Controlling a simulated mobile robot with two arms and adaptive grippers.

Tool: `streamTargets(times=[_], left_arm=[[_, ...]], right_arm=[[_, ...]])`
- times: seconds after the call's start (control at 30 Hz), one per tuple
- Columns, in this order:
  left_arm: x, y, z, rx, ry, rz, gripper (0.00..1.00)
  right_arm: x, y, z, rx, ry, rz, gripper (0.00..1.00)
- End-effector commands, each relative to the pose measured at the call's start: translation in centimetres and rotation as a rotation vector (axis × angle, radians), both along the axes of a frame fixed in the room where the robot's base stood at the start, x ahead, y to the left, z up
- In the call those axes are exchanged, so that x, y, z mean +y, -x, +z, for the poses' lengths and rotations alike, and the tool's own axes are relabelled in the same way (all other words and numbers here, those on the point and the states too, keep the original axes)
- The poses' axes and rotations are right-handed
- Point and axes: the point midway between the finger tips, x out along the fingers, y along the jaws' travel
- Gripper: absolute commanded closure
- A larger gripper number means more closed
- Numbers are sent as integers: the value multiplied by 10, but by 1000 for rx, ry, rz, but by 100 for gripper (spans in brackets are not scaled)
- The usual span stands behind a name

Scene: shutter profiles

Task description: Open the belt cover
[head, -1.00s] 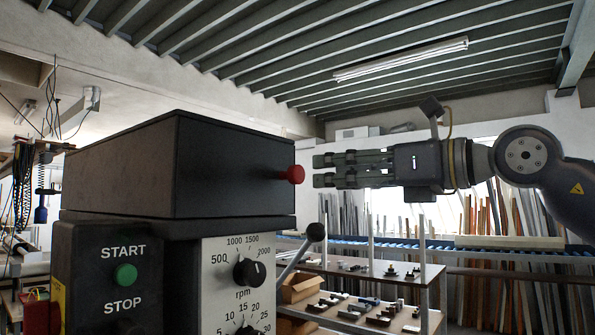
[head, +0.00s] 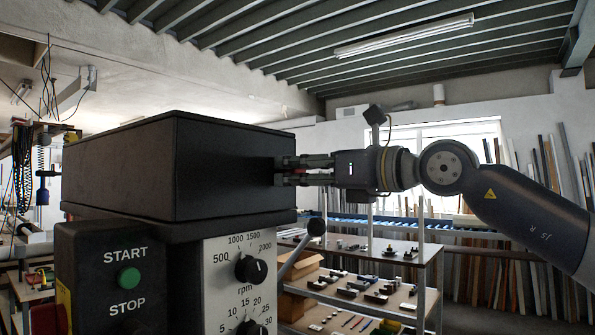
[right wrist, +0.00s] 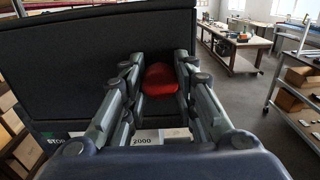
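The belt cover (head: 222,170) is a dark box on top of the drill press; it lies level and closed in the head view. A red knob (right wrist: 160,79) on its face shows in the right wrist view, between the two fingertips of my right gripper (right wrist: 161,70). The fingers lie close along both sides of the knob; whether they press on it cannot be made out. In the head view my right gripper (head: 282,171) reaches in from the right, its tips at the cover's right face, and the knob is hidden. My left gripper is out of view.
Below the cover are a panel with a green START button (head: 129,278) and a dial plate with a black rpm knob (head: 251,269). A lever with a black ball (head: 316,226) sticks out below my right gripper. Shelves with small parts (head: 370,262) stand behind.

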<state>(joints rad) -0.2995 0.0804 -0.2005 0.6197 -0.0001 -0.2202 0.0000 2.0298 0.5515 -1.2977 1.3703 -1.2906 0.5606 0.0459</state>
Motion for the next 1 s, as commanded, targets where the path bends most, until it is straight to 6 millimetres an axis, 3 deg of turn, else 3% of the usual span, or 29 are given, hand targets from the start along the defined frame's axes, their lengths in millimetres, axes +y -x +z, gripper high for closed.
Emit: streamTargets(times=[0.07, 0.57, 1.0], left_arm=[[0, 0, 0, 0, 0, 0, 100], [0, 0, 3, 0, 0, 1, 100], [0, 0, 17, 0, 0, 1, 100]], right_arm=[[-1, 0, 0, 0, 0, -1, 100], [2, 4, 17, -54, 33, -2, 100], [25, 36, 83, -327, 224, 0, 100]])
